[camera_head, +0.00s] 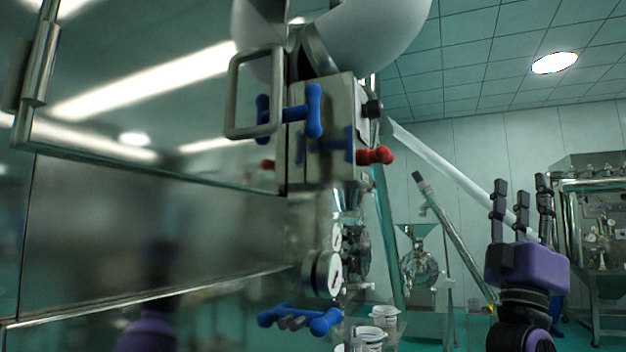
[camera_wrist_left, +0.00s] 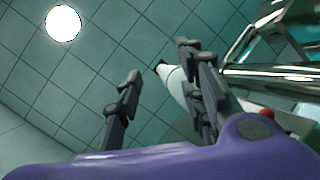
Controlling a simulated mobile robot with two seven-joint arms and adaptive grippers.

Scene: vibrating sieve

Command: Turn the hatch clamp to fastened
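A blue two-knob handle (camera_head: 313,110) is on the steel block at the edge of the hatch and looks like the clamp. A second blue handle (camera_head: 300,319) is lower down, near the panel's bottom edge. I cannot tell whether either clamp is fastened.
The glossy hatch panel (camera_head: 150,215) fills the left side, with a blurred purple reflection low on it. A metal loop handle (camera_head: 232,95) and a red knob (camera_head: 375,156) are near the upper clamp. A round gauge (camera_head: 328,274) is below. Other machines (camera_head: 595,215) stand behind at right.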

